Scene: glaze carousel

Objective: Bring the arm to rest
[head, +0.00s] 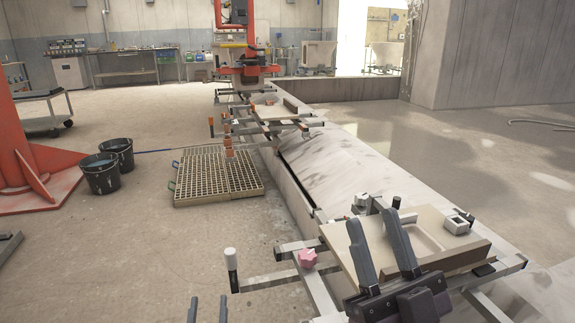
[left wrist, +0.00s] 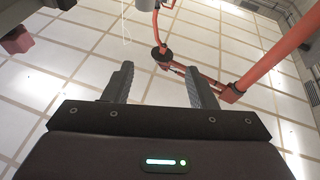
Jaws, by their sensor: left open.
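My left gripper (head: 207,302) shows only as two dark fingertips at the bottom edge of the head view, with a gap between them. In the left wrist view its two ribbed fingers (left wrist: 156,76) stand apart with nothing between them. My right gripper (head: 373,217) is at the lower right of the head view, its two long dark fingers apart. They overlap a beige board (head: 430,232) on a metal frame in the picture; I cannot tell whether they touch it. I see nothing held between them.
The frame carries a pink knob (head: 307,258), a white-capped post (head: 231,262) and a small white square piece (head: 457,224). Red tubes (left wrist: 270,62) cross the left wrist view.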

